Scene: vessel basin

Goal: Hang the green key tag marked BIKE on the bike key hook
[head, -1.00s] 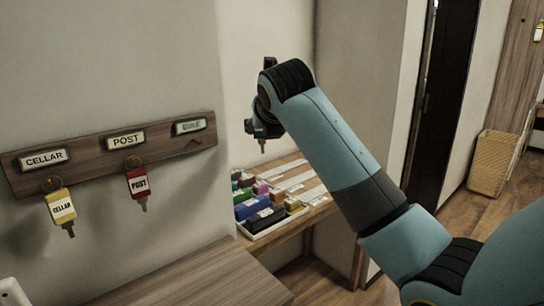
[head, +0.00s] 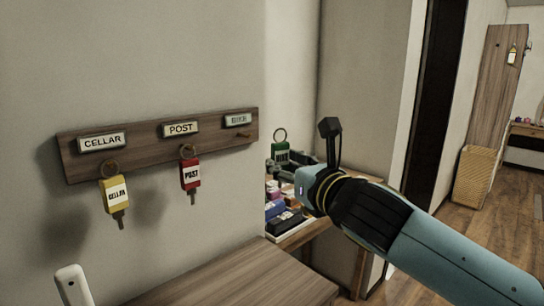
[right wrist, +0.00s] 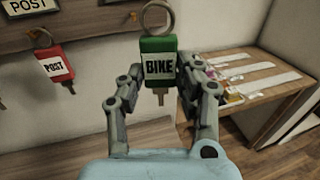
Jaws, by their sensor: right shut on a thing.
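The green key tag marked BIKE (right wrist: 158,62) is upright between the fingers of my right gripper (right wrist: 160,88), with its metal ring above and its key below. In the head view the green tag (head: 281,151) and my right gripper (head: 296,158) are right of the wooden key board (head: 216,140), apart from it. The bike hook (head: 245,136) is a small peg under the rightmost label (head: 238,119) and is bare. My left gripper is not in view.
The yellow CELLAR tag (head: 115,194) and red POST tag (head: 190,174) hang on the board's other hooks. A wooden shelf (head: 230,275) lies below. A tray of coloured items (head: 285,222) stands on a table behind my gripper.

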